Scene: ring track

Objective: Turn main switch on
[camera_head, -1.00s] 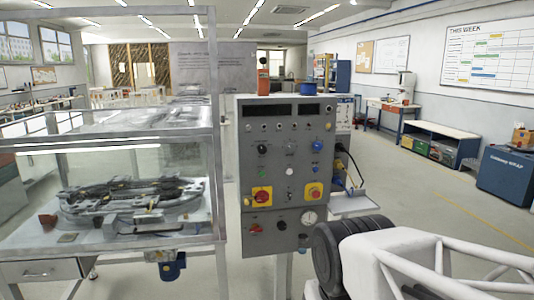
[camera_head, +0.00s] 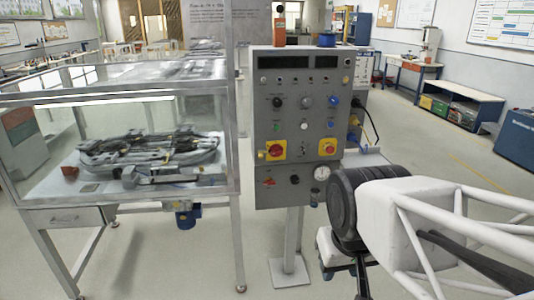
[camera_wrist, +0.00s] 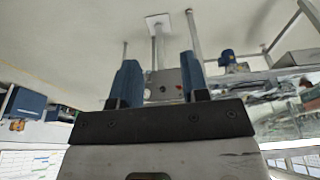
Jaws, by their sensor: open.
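A grey control panel (camera_head: 260,100) stands on a post in the middle of the head view. Low on its face sit two red rotary knobs on yellow plates, a left one (camera_head: 275,150) and a right one (camera_head: 327,147). Their labels are too small to read, so I cannot tell which is the main switch. My gripper (camera_wrist: 159,68) shows in the wrist view with two blue fingers spread and nothing between them. The panel's lower part (camera_wrist: 165,84) appears upside down beyond the fingers, apart from them.
A glass-walled case (camera_head: 130,105) holding a track assembly (camera_head: 150,155) stands just left of the panel. A gauge (camera_head: 322,172) sits at the panel's lower right. Floor before the post is clear.

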